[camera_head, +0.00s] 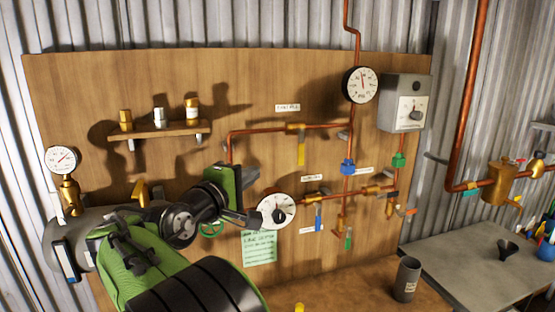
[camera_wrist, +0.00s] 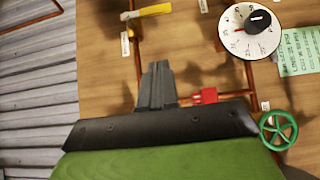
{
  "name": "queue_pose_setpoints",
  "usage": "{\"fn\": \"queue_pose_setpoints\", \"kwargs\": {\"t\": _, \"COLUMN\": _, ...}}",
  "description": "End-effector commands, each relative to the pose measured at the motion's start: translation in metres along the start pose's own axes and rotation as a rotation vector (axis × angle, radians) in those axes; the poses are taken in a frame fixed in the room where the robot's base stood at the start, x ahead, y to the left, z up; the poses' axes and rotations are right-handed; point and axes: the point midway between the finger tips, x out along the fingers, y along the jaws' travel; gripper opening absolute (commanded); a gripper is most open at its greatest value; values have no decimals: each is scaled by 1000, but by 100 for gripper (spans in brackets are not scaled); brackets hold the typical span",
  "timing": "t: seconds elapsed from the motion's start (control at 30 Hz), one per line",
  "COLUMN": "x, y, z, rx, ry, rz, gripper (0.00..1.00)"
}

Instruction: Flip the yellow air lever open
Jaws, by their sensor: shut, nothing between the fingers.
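The yellow lever (camera_head: 301,150) hangs straight down from a brass valve (camera_head: 296,128) on the upper copper pipe of the wooden board. In the wrist view my gripper's fingers (camera_wrist: 157,78) are together and empty, pointing up the picture. A clear gap separates them from the lever.
A white dial (camera_head: 276,211) sits just below and right of my gripper. A red handle (camera_wrist: 205,95) and a green handwheel (camera_wrist: 278,130) are close to it in the wrist view. A blue lever (camera_head: 318,217) hangs lower right. A shelf (camera_head: 160,131) is upper left.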

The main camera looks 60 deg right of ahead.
Motion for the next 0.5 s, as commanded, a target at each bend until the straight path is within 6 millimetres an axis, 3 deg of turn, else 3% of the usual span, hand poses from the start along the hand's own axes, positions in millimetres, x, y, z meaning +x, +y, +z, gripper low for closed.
{"fn": "queue_pose_setpoints", "kwargs": {"t": 0.23, "x": 14, "y": 0, "z": 1, "rx": 1, "ry": -3, "rz": -1, "gripper": 0}}
{"fn": "queue_pose_setpoints", "kwargs": {"t": 0.5, "x": 73, "y": 1, "z": 2, "rx": 2, "ry": -5, "rz": -2, "gripper": 0}}
